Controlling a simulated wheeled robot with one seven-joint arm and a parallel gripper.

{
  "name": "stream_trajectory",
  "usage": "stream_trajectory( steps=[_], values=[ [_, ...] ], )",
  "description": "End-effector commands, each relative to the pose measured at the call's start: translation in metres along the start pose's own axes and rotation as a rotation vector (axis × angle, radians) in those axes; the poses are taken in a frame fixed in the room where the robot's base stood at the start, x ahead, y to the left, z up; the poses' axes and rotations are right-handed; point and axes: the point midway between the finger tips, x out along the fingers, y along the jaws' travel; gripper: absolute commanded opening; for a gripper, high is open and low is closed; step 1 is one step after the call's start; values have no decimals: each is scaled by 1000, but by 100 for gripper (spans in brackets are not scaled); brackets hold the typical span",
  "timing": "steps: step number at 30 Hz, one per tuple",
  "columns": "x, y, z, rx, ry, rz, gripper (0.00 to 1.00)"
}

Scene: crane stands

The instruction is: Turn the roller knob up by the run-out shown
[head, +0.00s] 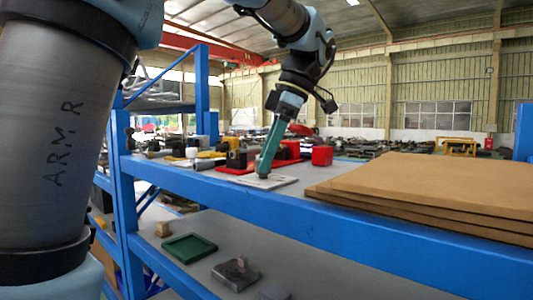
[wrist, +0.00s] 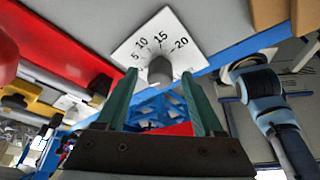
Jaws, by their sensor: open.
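The roller knob (wrist: 160,70) is a small grey cylinder on a white dial plate (wrist: 143,35) marked 5, 10, 15 and 20. The plate also shows flat on the blue-edged shelf in the head view (head: 283,182). My gripper (wrist: 156,79) is open, its green fingers spread on either side of the knob in the wrist view. I cannot tell whether they touch it. In the head view my gripper (head: 263,173) points down at the plate and hides the knob. No pointer mark is readable on the knob, and I cannot make out a run-out reading.
Stacked brown boards (head: 430,185) lie right of the plate. A blue shelf beam (head: 330,222) runs along the front. A green tray (head: 188,247) and metal block (head: 236,273) are on the lower shelf.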

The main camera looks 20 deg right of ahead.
Motion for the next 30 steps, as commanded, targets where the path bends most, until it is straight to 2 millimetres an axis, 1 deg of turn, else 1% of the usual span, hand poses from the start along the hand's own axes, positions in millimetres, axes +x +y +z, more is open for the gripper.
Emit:
stream_trajectory(
  steps=[8, 9, 27, 30],
  values=[
    [2, 0, 0, 0, 0, 0, 69],
    [2, 0, 0, 0, 0, 0, 68],
    [2, 0, 0, 0, 0, 0, 1],
    [2, 0, 0, 0, 0, 0, 0]
  ],
)
